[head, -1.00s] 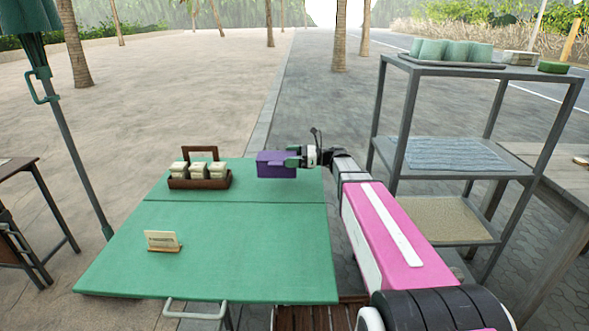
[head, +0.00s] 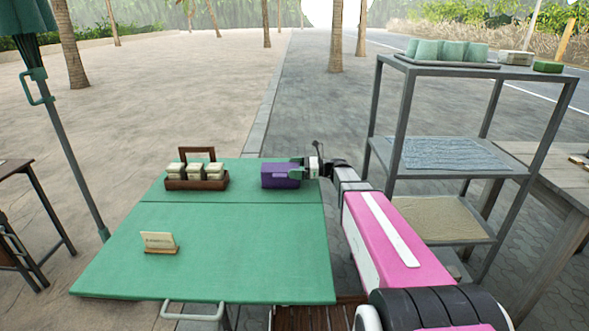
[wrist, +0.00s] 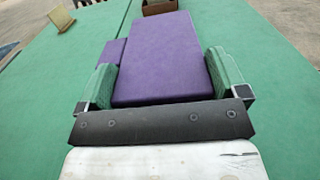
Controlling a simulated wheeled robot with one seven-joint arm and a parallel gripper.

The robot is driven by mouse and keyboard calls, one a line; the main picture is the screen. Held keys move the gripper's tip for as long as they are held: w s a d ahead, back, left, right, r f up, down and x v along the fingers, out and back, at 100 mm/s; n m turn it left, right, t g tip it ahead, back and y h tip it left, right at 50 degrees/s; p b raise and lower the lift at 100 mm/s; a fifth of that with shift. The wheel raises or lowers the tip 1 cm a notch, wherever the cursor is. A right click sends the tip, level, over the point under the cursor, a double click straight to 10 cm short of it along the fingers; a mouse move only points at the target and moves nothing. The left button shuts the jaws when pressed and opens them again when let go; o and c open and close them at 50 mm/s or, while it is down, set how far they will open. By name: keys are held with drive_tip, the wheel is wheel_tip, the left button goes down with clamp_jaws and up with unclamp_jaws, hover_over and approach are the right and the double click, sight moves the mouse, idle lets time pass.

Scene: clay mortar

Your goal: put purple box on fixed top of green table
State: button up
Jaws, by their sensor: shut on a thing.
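The purple box (head: 280,176) is at the far right part of the green table (head: 215,240), beyond the seam that crosses the tabletop. My gripper (head: 299,170) reaches in from the right and is shut on the box. In the wrist view, the green finger pads flank the purple box (wrist: 160,58), which looks level. The box is at or very near the surface of the far section; I cannot tell whether its underside fully touches. A smaller purple part shows at its left side.
A brown caddy (head: 196,184) with several cream blocks stands left of the box on the far section. A small sign (head: 159,242) stands on the near section, which has a handle (head: 192,313). A grey shelf rack (head: 400,110) stands to the right.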

drive_tip(key=o, duration=1.1)
drive_tip(key=shift+c, duration=0.2)
drive_tip(key=shift+r, duration=0.1)
drive_tip(key=d, duration=1.2)
drive_tip(key=shift+s, duration=0.2)
